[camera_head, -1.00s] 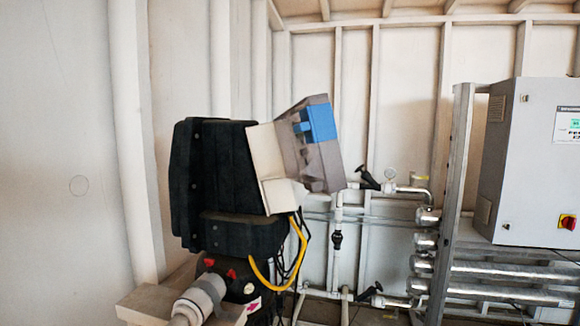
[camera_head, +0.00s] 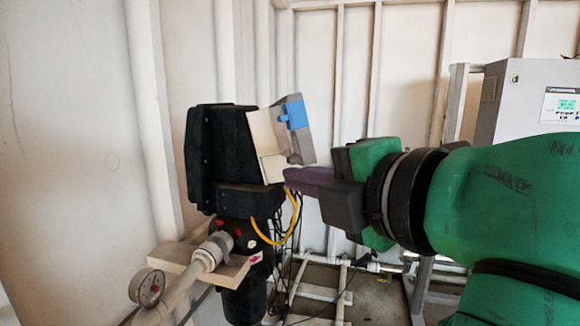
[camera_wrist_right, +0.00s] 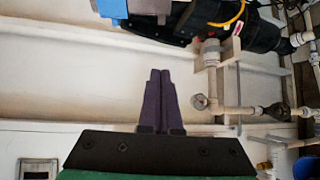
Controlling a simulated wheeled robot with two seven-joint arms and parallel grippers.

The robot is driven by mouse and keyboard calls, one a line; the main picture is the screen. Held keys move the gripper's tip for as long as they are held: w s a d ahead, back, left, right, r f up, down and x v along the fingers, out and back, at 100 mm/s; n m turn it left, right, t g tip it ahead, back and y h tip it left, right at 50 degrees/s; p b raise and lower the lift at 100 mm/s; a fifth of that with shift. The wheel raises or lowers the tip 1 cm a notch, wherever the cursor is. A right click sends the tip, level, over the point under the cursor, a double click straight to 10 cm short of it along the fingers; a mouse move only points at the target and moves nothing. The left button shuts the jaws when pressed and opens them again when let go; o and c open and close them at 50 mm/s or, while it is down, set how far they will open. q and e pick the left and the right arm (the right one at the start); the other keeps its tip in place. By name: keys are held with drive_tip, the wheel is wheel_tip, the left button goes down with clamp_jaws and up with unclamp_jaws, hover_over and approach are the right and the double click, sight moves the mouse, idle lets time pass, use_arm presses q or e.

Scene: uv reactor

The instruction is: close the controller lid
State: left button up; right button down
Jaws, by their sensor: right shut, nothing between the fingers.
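The controller (camera_head: 222,150) is a black box with a beige front face (camera_head: 266,140). Its lid (camera_head: 303,135), grey with a blue block (camera_head: 294,113), stands open, angled away from the beige face. My right gripper (camera_head: 288,178) comes in from the right, shut and empty, its dark purple fingers together. In the head view its tips are just below the lid's lower end; I cannot tell if they touch. In the right wrist view the closed fingers (camera_wrist_right: 160,72) point up the picture, with the blue part (camera_wrist_right: 112,8) beyond them at the top left. My left gripper is out of view.
A yellow cable (camera_head: 262,237) loops below the controller. A pipe with a pressure gauge (camera_head: 147,287) stands in front at lower left. A grey cabinet (camera_head: 520,100) is behind my right arm. A white ribbed wall (camera_head: 400,70) is behind.

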drive_tip(key=p+x, duration=0.3)
drive_tip(key=x, duration=0.7)
drive_tip(key=d, duration=0.2)
drive_tip(key=w+d+p, duration=0.1)
drive_tip(key=d, duration=0.1)
drive_tip(key=shift+r, duration=0.3)
drive_tip(key=shift+w+a, duration=0.1)
